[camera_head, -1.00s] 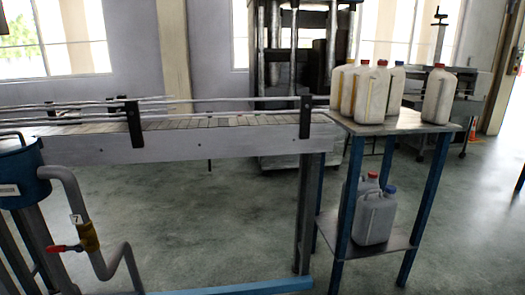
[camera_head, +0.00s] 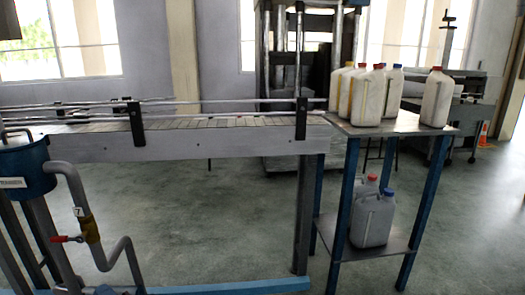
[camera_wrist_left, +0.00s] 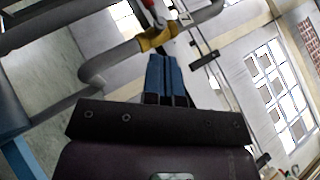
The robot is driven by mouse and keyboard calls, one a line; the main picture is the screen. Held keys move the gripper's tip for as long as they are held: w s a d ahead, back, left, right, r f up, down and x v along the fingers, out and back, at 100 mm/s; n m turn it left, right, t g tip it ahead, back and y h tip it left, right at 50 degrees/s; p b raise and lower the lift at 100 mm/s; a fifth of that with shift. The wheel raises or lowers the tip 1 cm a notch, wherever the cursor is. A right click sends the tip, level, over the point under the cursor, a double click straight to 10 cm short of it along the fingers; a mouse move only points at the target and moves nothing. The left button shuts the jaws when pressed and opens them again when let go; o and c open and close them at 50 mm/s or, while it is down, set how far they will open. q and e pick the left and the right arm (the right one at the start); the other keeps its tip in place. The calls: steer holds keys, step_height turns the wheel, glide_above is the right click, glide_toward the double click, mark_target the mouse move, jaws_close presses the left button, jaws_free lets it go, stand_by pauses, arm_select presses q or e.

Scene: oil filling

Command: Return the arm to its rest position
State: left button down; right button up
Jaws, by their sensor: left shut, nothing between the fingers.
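My left gripper (camera_wrist_left: 164,62) shows in the left wrist view as two blue fingers shut together with nothing between them. Beyond the fingertips in that view are a grey pipe (camera_wrist_left: 110,62) with a yellow fitting (camera_wrist_left: 157,40); I cannot tell the gap between them and the fingers. In the head view only a small dark part at the bottom left edge may belong to my left arm. My right gripper is in neither view.
In the head view a blue tank (camera_head: 25,170) with a bent grey pipe (camera_head: 72,185) and red-handled valve stands at left. A conveyor (camera_head: 190,146) runs toward a blue-legged table (camera_head: 402,125) holding several white jugs (camera_head: 368,98). Grey jugs (camera_head: 372,220) stand on its lower shelf. Open floor lies under the conveyor.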

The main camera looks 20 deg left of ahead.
arm_select(q)
steer(key=s+d+f+m+t+h, duration=0.2)
steer(key=s+f+m+t+h, duration=0.2)
steer(key=s+f+h, duration=0.35)
steer(key=s+d+m+t+h, duration=0.1)
steer(key=s+d+h, duration=0.55)
steer(key=d, duration=0.25)
steer(key=s+d+h, duration=0.6)
steer(key=d+h, duration=0.1)
steer(key=d, duration=0.3)
steer(key=shift+s+d+r+n+t+h, duration=1.75)
steer(key=shift+d+r+n, duration=2.1)
steer(key=shift+d, duration=2.8)
step_height(320, 180, up, 12)
steer(key=s+a+n+p, duration=0.1)
steer(key=p, duration=1.7)
steer(key=shift+a+y, duration=0.15)
steer(key=shift+y, duration=0.2)
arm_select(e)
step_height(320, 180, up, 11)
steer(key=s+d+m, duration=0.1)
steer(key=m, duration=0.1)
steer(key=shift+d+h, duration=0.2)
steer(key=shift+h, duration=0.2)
